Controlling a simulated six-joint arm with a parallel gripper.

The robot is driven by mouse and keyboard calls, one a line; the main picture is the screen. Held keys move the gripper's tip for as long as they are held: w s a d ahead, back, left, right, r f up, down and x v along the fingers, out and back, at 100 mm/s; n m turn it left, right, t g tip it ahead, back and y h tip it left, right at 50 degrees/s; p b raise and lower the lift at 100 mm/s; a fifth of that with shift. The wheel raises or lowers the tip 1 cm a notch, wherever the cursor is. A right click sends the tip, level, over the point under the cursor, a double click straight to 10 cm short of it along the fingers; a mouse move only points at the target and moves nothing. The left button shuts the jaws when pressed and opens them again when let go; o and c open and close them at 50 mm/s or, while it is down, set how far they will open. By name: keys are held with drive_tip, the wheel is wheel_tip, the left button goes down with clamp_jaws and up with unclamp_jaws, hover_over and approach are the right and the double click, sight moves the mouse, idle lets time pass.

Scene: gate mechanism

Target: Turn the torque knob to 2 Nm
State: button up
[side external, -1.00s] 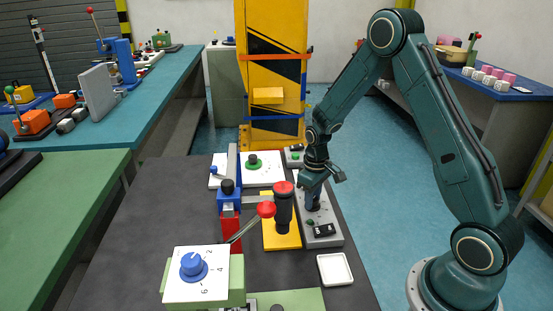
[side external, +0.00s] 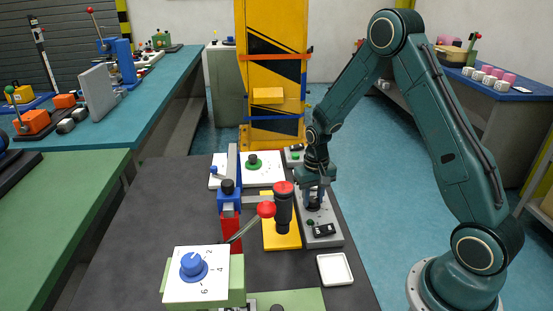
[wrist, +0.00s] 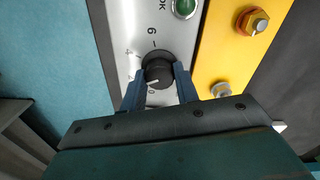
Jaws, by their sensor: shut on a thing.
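A small black knob (wrist: 158,73) with a white pointer line sits on a light grey panel (wrist: 122,20) in the wrist view. The pointer line faces the lower left, close to the 0 side. My gripper (wrist: 160,78) has its two blue fingers against opposite sides of this knob, shut on it. In the side view my gripper (side external: 314,203) points down onto the grey panel (side external: 333,240), and the knob there is mostly hidden by the fingers.
A yellow plate (side external: 281,241) with a black, red-topped post (side external: 283,207) stands close left of the panel. A lever with a red ball (side external: 266,209) is near it. A blue dial (side external: 193,265) marked 2, 4, 6 stands front left. A white tray (side external: 335,282) lies in front.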

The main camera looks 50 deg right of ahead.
sight(313, 199)
drive_tip(key=shift+r, duration=0.1)
drive_tip(key=o, duration=1)
drive_tip(key=shift+c, duration=0.2)
wheel_tip(313, 199, up, 14)
idle(0.4)
